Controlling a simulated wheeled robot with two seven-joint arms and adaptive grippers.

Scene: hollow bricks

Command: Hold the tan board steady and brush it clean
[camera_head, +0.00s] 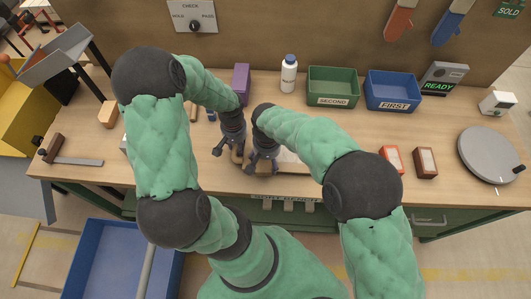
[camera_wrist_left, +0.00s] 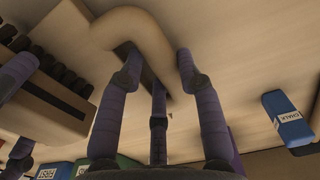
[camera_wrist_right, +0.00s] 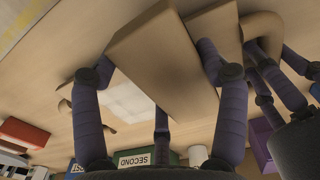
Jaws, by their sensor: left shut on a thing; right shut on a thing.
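The tan board (camera_head: 296,169) lies on the bench, mostly hidden behind my right arm, with a whitish patch (camera_wrist_right: 118,100) on it. My left gripper (camera_head: 220,150) is shut on a curved tan handle (camera_wrist_left: 130,25); whether it joins the board is unclear. My right gripper (camera_head: 262,165) is just right of it, shut on a tan block (camera_wrist_right: 160,65) that appears to be the brush. Dark bristle tufts (camera_wrist_left: 70,77) show along a tan block in the left wrist view. Contact between bristles and board is unclear.
A green SECOND tray (camera_head: 333,86), a blue FIRST tray (camera_head: 392,90) and a white bottle (camera_head: 289,73) stand at the back. A blue chalk box (camera_wrist_left: 288,122) lies near my left gripper.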

